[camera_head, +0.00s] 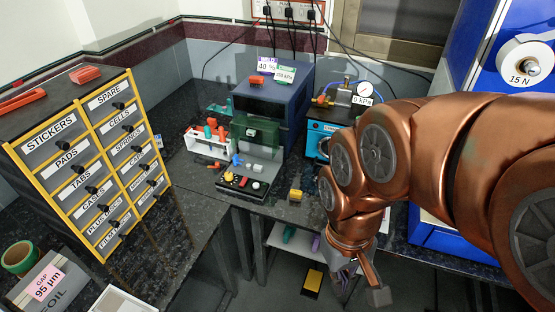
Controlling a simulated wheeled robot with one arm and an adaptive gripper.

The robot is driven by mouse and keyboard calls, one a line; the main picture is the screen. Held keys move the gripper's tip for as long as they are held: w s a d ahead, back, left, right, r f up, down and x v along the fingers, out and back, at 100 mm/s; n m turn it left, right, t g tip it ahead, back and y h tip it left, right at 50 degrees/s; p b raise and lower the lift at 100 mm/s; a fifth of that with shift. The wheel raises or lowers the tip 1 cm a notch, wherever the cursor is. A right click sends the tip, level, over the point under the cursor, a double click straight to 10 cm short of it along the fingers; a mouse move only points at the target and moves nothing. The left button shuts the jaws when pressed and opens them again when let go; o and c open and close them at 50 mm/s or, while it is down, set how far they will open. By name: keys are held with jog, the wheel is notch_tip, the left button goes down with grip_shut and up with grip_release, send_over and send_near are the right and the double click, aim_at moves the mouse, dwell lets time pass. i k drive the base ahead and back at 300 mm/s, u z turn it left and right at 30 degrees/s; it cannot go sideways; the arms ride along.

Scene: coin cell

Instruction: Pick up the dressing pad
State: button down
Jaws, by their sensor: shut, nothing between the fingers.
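I cannot make out a dressing pad for certain. A small yellow block (296,195) sits on the dark counter near its front edge, left of my arm. A yellow and black item (312,282) lies lower down, below the counter. A drawer labelled PADS (68,157) is closed in the yellow-framed cabinet at left. My gripper (364,284) hangs low at the end of the copper arm, in front of the counter, pointing down. It is shut and empty, apart from both yellow things. My arm hides part of the counter at right.
The drawer cabinet (128,75) fills the left. A dark blue box machine (268,105) and a control panel with knobs (243,183) stand mid-counter. A white bin with coloured items (207,146) is beside them. A lower shelf (283,240) shows under the counter.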

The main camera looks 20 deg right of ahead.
aim_at(296, 195)
jog(key=k, duration=0.35)
jog(key=z, duration=0.35)
jog(key=i, duration=1.25)
jog(key=u, duration=0.65)
